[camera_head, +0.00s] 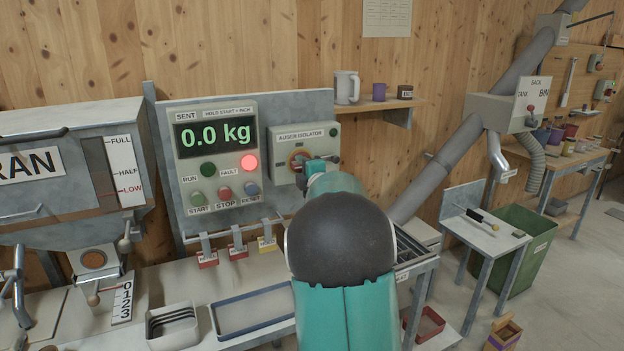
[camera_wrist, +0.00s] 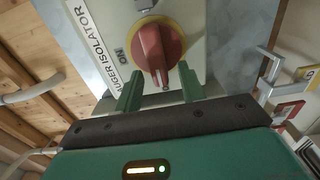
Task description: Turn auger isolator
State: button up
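The auger isolator (camera_head: 304,140) is a grey box on the panel, labelled AUGER ISOLATOR. Its red rotary knob on a yellow plate (camera_head: 299,157) is partly hidden by my gripper (camera_head: 308,166) in the head view. In the wrist view the red knob (camera_wrist: 157,48) is close ahead, with its handle pointing toward my gripper and an ON mark beside it. My gripper (camera_wrist: 160,82) is open, with one green finger on each side of the handle's near end. A gap shows between the fingers and the handle, and I see no clear contact.
Left of the isolator is a control box with a 0.0 kg display (camera_head: 215,133), a lit red FAULT lamp (camera_head: 249,162) and START, STOP and RESET buttons. Tags and padlocks (camera_head: 237,247) hang below. A shelf (camera_head: 385,104) with mugs is on the right.

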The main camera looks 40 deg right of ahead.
jog(key=v, duration=1.2)
jog(key=shift+s, duration=0.35)
jog(key=shift+a, duration=0.15)
jog(key=s+a+f+m+g, duration=0.1)
jog(key=s+a+m+g, duration=0.15)
jog(key=a+m, duration=0.4)
jog(key=s+a+m+g, duration=0.2)
jog(key=a+m+g, duration=0.15)
jog(key=a, duration=0.65)
jog(key=s+a+f+m+g+y, duration=0.2)
jog(key=s+a+f+g, duration=0.1)
jog(key=s+a, duration=0.5)
jog(key=s+a+f+m+g+y, duration=0.2)
jog(key=s+a+f, duration=0.3)
jog(key=s+a, duration=0.4)
jog(key=a+m+y, duration=0.1)
jog(key=a, duration=0.3)
jog(key=shift+f+g, duration=0.2)
jog(key=shift+g, duration=0.2)
